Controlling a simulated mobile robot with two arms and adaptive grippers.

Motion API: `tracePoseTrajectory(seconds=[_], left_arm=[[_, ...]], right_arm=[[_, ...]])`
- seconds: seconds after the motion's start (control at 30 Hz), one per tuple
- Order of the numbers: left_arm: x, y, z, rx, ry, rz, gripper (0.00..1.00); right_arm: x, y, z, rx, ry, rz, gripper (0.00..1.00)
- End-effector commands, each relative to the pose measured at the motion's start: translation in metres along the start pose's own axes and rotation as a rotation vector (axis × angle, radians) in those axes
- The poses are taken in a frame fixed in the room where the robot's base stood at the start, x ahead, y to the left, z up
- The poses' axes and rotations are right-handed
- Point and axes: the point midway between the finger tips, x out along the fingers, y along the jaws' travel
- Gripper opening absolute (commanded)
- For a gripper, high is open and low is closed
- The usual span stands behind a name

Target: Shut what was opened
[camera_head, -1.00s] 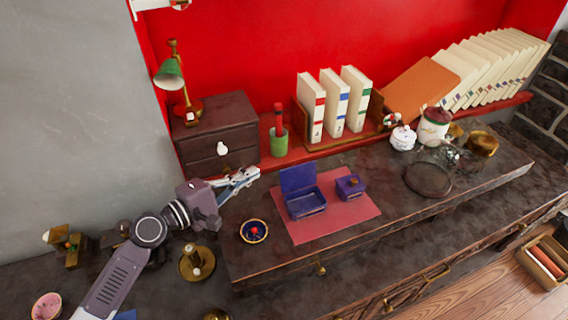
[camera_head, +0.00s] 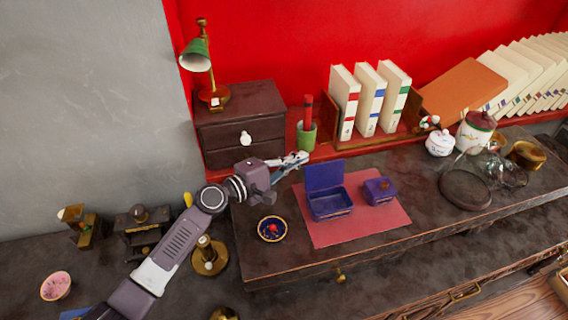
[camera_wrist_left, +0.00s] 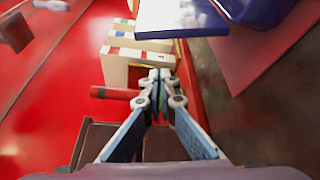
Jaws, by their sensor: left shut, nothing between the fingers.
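The blue box (camera_head: 331,204) stands on a red mat (camera_head: 322,237) with its lid (camera_head: 324,174) raised upright at its back edge. A smaller purple-blue box (camera_head: 380,191), with a knob on its top, stands shut beside it on the right. My left gripper (camera_head: 304,157) is shut and empty, just behind and left of the raised lid, apparently apart from it. In the left wrist view its closed fingers (camera_wrist_left: 160,76) point toward the white books, and part of the blue lid (camera_wrist_left: 180,17) shows at the top. My right gripper is not in view.
A dark drawer cabinet (camera_head: 240,122) with a green lamp (camera_head: 197,54) stands at the back left. A green cup (camera_head: 306,136) and upright books (camera_head: 370,98) are close behind the gripper. A small round dish (camera_head: 272,229) lies left of the mat. Glassware crowds the right.

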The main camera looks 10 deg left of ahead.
Motion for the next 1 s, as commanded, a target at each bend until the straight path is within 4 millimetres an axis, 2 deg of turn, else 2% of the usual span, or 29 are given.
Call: tracePoseTrajectory(seconds=[0.03, 0.1, 0.2, 0.4, 0.83, 1.0], left_arm=[[0.012, 0.002, 0.0, -0.002, -0.001, 0.002, 0.0], [0.021, 0.003, 0.004, 0.0, -0.001, -0.001, 0.0], [0.012, 0.003, 0.02, -0.001, -0.001, -0.003, 0.0], [0.006, 0.002, 0.035, 0.0, 0.0, -0.001, 0.0], [0.005, -0.001, 0.038, 0.0, 0.0, 0.0, 0.0], [0.005, -0.002, 0.038, 0.017, 0.0, 0.007, 0.0]], right_arm=[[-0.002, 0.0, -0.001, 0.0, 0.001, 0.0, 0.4], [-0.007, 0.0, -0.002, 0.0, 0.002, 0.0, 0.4], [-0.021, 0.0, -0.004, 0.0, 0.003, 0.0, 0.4], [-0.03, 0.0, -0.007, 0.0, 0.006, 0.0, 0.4], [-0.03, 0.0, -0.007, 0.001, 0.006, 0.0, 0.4], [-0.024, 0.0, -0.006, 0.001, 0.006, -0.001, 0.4]])
